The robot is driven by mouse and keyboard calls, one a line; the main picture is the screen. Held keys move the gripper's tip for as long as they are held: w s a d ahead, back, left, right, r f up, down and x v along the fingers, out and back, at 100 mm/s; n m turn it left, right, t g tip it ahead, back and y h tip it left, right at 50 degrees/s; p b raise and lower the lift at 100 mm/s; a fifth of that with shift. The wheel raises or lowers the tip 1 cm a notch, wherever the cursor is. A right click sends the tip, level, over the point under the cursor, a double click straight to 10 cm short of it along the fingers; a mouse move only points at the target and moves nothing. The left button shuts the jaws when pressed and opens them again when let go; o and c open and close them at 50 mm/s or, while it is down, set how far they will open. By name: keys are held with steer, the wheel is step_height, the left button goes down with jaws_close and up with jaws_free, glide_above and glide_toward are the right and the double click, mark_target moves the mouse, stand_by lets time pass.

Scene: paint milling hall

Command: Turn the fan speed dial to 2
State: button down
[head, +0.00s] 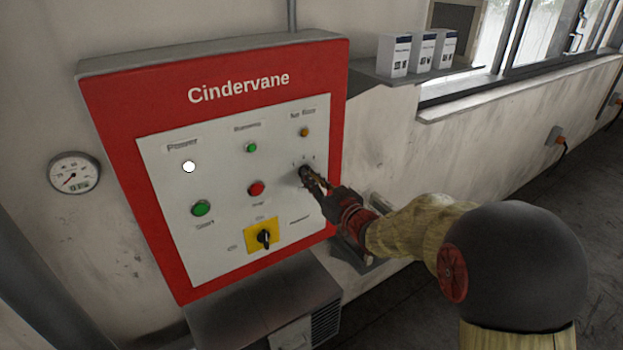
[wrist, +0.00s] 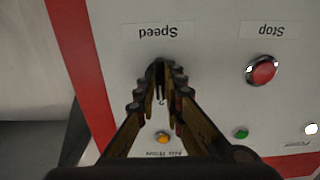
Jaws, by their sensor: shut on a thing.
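The fan speed dial (head: 302,171) is a small dark knob on the right side of the white panel face, below the amber lamp. My gripper (head: 308,175) reaches it from the right and is shut on it. In the wrist view, which is upside down, the fingers (wrist: 160,76) close around the dark dial (wrist: 159,67) by the "Speed" label (wrist: 158,31). A "2" mark (wrist: 161,101) shows between the fingers. The fingers cover most of the dial, so I cannot tell which number it points to.
The red "Cindervane" cabinet (head: 109,130) carries a green start button (head: 201,208), a red stop button (head: 256,188) and a yellow-backed rotary switch (head: 263,236). An amber lamp (head: 304,132) is above the dial. A shelf (head: 380,76) with white boxes juts out at right.

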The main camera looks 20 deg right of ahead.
steer(key=c, duration=1.9)
jaws_free()
steer(key=shift+s, duration=0.1)
steer(key=v, duration=1.2)
